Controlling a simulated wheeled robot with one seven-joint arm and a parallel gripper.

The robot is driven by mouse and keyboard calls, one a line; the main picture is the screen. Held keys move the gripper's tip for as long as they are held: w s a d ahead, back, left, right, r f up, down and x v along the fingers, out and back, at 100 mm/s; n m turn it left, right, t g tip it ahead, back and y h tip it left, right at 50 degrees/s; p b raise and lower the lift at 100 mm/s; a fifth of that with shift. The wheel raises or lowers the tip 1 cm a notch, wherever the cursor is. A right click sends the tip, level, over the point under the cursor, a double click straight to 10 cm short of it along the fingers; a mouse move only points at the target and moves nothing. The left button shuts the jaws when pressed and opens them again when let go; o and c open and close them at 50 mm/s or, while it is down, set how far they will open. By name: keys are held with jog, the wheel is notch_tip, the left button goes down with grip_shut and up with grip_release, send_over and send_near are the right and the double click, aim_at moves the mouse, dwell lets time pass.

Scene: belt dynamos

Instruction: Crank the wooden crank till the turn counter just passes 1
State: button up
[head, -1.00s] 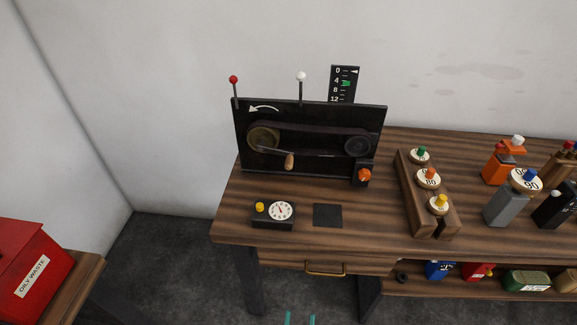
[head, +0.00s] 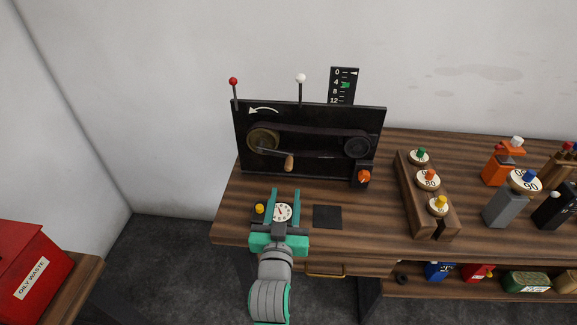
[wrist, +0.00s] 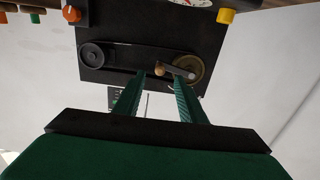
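The wooden crank (head: 289,162) hangs at the lower right of the brass pulley (head: 263,139) on the black belt panel (head: 310,112). In the wrist view the crank's wooden knob (wrist: 160,70) shows upside down, just beyond the fingertips. The turn counter (head: 283,212) is a white dial on a small black box on the bench; its reading is too small to tell. My gripper (head: 285,190) is open and empty, above the counter and in front of the crank, with a clear gap between its two fingers. It is apart from the crank.
A yellow button (head: 259,208) sits left of the dial. An orange knob (head: 364,174) stands at the panel's lower right. A wooden rack (head: 411,190) with numbered weights is to the right. Red-tipped and white-tipped levers (head: 300,78) rise behind the panel. A black pad (head: 327,216) lies flat.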

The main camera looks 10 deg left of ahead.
aim_at(288, 170)
jog(key=w, duration=0.3)
jog(key=w+a, duration=0.1)
jog(key=w, duration=0.3)
jog(key=w+r, duration=0.1)
jog(key=w, duration=0.3)
jog(key=shift+w+a, duration=0.25)
grip_shut()
